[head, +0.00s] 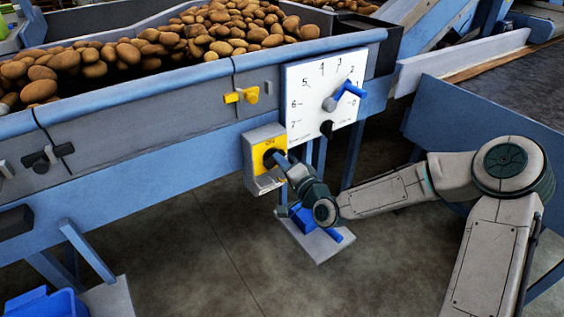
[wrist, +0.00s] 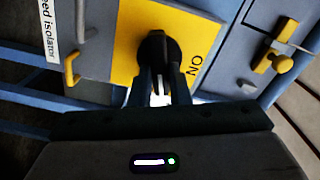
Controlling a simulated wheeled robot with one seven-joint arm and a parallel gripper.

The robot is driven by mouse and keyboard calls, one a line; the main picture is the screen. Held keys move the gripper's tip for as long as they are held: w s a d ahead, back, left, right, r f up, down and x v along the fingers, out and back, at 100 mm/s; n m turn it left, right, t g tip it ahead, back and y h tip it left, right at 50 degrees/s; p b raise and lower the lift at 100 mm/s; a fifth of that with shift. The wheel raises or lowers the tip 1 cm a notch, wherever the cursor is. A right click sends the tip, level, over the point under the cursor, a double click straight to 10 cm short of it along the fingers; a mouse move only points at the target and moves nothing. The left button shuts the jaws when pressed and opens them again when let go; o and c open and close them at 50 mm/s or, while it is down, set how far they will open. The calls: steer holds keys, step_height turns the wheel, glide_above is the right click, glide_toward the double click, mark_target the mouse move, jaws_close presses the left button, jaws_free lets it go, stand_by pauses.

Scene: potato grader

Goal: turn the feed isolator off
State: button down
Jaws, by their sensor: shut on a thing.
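The feed isolator is a grey box (head: 263,182) with a yellow face (head: 262,140) on the side of the blue potato line. Its black rotary knob (wrist: 157,42) is in the middle of the yellow face (wrist: 126,40) in the wrist view. My gripper (wrist: 161,75) is shut on the knob, one finger on each side of its grip. In the head view my gripper (head: 279,163) reaches the box from the lower right and hides most of the knob.
A white numbered dial plate (head: 305,85) with a blue lever (head: 351,89) sits just right of and above the box. A yellow latch (head: 250,95) is above it. A yellow hasp (wrist: 72,68) sits on the box's edge. Floor in front is mostly open.

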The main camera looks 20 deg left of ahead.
steer(key=m, duration=0.4)
steer(key=shift+f, duration=0.2)
steer(key=shift+m, duration=0.3)
steer(key=c, duration=1.4)
jaws_free()
steer(key=shift+o, duration=0.2)
steer(key=shift+d, duration=0.1)
steer(key=p+v, duration=0.1)
steer(key=v, duration=1.2)
steer(key=shift+s+d, duration=0.3)
